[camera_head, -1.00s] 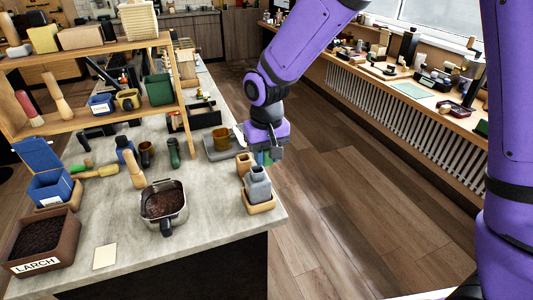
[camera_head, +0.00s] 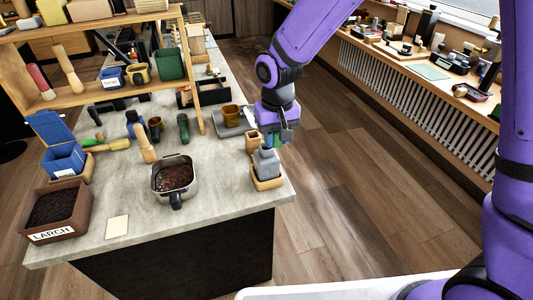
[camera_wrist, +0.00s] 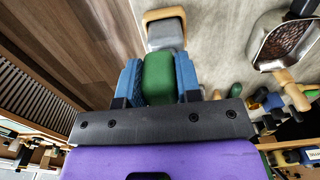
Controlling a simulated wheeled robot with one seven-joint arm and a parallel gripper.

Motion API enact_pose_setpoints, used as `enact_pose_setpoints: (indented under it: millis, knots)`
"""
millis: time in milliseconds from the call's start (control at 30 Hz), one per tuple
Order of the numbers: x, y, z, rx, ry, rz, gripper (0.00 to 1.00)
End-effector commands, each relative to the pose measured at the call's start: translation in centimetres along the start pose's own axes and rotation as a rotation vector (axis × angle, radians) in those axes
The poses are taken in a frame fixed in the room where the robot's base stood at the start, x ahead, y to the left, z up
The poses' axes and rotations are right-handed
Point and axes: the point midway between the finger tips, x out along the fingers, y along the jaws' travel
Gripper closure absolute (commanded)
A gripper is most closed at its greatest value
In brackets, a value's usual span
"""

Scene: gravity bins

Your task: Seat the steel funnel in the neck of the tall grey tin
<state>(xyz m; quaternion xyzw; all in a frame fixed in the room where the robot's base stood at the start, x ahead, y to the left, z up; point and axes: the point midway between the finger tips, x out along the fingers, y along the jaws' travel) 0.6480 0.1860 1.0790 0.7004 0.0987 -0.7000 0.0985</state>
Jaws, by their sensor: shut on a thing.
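The grey tin (camera_head: 266,163) stands upright in a shallow wooden tray (camera_head: 266,184) at the counter's right front corner. It also appears in the wrist view (camera_wrist: 165,33), just beyond the fingertips. My gripper (camera_head: 281,138) is behind and slightly above the tin in the head view, near the counter's right edge. Its blue fingers are shut on a green thing (camera_wrist: 158,76), which fills the space between them. I cannot make out a steel funnel shape; the far side of the held thing is hidden. Whether the held thing touches the tin cannot be told.
A tan wooden cup (camera_head: 252,142) stands close behind the tin. A metal scoop (camera_head: 174,175) of dark grains and a brown LARCH bin (camera_head: 55,212) are to the left. A wooden shelf (camera_head: 110,100) stands at the back left. Open floor lies right of the counter.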

Motion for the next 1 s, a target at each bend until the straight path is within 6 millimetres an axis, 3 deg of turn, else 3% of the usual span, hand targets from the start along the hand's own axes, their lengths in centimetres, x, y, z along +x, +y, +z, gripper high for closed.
enact_pose_setpoints:
  millis: [500, 1000]
  knots:
    - [1.7, 0.0, 0.0, 0.000, 0.001, 0.000, 0.99]
    - [1.7, 0.0, 0.0, 0.000, 0.000, 0.000, 0.99]
